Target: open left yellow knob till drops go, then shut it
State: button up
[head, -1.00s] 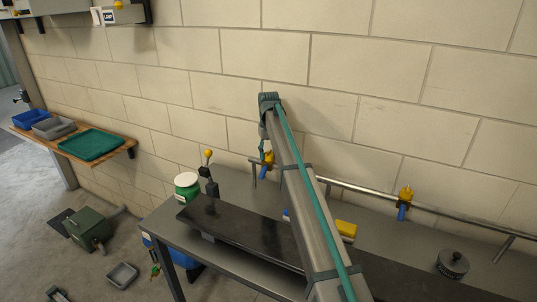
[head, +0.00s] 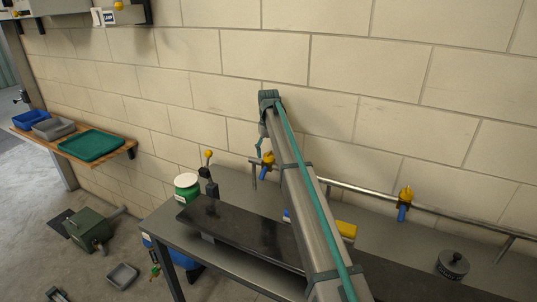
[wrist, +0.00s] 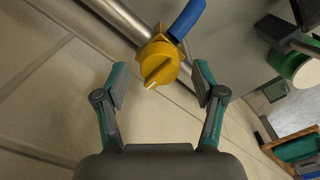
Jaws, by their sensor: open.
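The left yellow knob (head: 268,158) sits on the metal pipe along the wall, with a blue spout (head: 263,173) below it. In the wrist view the yellow knob (wrist: 158,68) has a raised ridge with a pale mark at one end, and the blue spout (wrist: 187,18) shows behind it. My gripper (wrist: 161,85) is open, one finger on each side of the knob, with gaps between. In the head view only a teal part of my gripper (head: 260,148) shows by the knob; my arm hides the rest. No drops are visible.
A second yellow knob (head: 406,193) with a blue spout is farther right on the pipe (head: 350,188).

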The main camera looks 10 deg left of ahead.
aim_at(269, 152)
notch_tip(269, 152, up, 11)
dwell(0.4)
